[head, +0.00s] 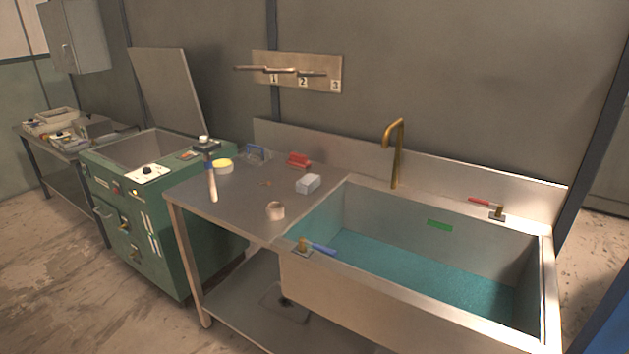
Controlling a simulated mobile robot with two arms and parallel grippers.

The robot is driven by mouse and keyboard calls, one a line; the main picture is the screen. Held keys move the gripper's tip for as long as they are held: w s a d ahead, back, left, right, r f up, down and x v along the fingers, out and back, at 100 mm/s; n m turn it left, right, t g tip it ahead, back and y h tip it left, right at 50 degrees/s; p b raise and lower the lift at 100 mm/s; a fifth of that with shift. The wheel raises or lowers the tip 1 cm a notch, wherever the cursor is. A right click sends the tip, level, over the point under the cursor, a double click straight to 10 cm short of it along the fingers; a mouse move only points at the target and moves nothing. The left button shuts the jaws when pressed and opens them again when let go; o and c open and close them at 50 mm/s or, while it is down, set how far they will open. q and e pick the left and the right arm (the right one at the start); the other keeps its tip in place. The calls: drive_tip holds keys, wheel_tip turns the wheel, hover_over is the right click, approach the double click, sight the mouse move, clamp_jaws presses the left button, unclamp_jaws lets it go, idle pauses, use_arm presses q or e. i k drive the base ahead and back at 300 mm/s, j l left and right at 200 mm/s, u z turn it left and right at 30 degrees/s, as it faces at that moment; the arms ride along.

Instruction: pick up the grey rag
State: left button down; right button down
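A small light-grey block-shaped thing (307,184) lies on the steel worktop (240,200), close to the left rim of the sink. It may be the folded grey rag, but at this size I cannot tell cloth from a solid block. No other thing in view shows clearly as a grey rag. Neither of my grippers is in view.
The sink (365,300) holds blue-green water under a brass tap (397,155). On the worktop are a hammer (212,187), a tape roll (275,211), a red brush-like thing (298,160) and a yellow-topped tin (223,166). A green machine (170,240) with a raised lid adjoins it.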

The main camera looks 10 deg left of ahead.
sight(308, 183)
drive_tip(key=i+j+z, duration=0.1)
drive_tip(key=z, duration=0.25)
drive_tip(key=j+z, duration=0.35)
drive_tip(key=i+j+z, duration=0.1)
drive_tip(key=z, duration=0.25)
